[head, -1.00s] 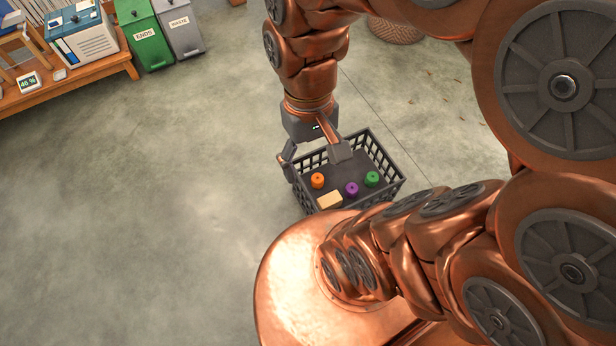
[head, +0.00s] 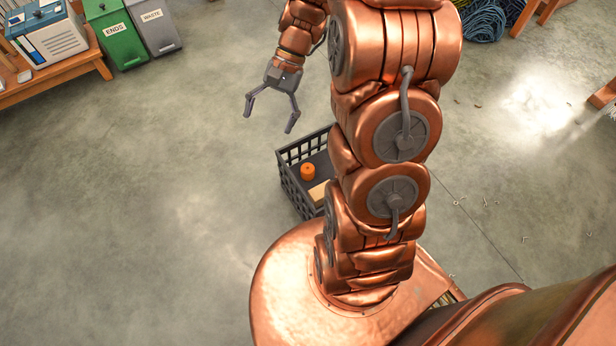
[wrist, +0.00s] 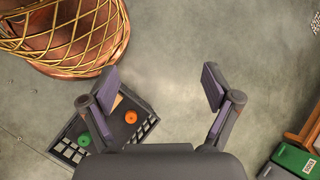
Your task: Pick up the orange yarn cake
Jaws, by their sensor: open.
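The orange yarn cake (head: 307,171) sits inside the dark slatted crate (head: 286,176), near its left side. It also shows in the wrist view (wrist: 131,117), just right of my gripper's left finger. My gripper (head: 270,115) is open and empty, raised above the floor and apart from the cake, beyond the crate and to its left in the head view. In the wrist view both spread fingers (wrist: 157,88) show with bare floor between them. My arm hides the right part of the crate in the head view.
A tan block (head: 318,193) lies in the crate near the orange cake. A green yarn cake (wrist: 84,139) is in the crate too. Green (head: 117,35) and grey (head: 152,25) bins stand beside a wooden bench at the upper left. The floor left of the crate is clear.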

